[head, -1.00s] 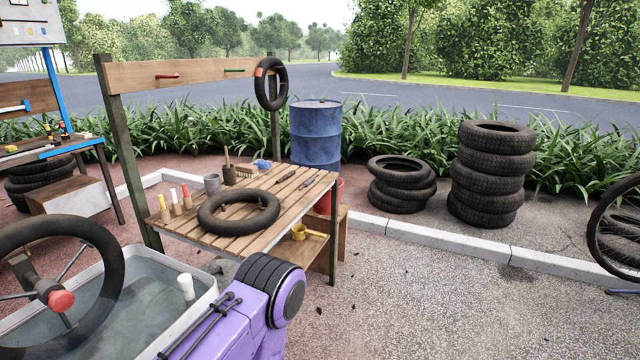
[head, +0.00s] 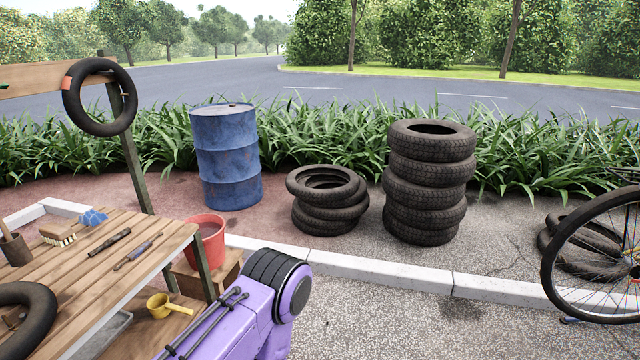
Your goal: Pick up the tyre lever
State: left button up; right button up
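Two slim tools lie side by side on the slatted wooden bench (head: 85,290) at the left of the head view. One is a dark, thicker tool (head: 110,241). The other is a thinner tool with a greyish shaft (head: 138,252), nearer the bench's right edge. Either may be the tyre lever; at this size I cannot tell which. Nothing touches them. Neither of my grippers shows in the view. A purple and black part at the bottom centre looks like my own arm.
A black tyre (head: 32,312), a brush (head: 58,236) and a blue cloth (head: 93,217) are on the bench. A red bucket (head: 208,240) and yellow scoop (head: 165,306) sit by its right side. A blue drum (head: 226,155) and tyre stacks (head: 425,185) stand behind.

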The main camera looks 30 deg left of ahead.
aim_at(147, 244)
jog(key=u, duration=0.25)
jog(key=i, duration=1.25)
jog(key=u, duration=1.45)
jog(key=i, duration=0.85)
jog(key=u, duration=0.95)
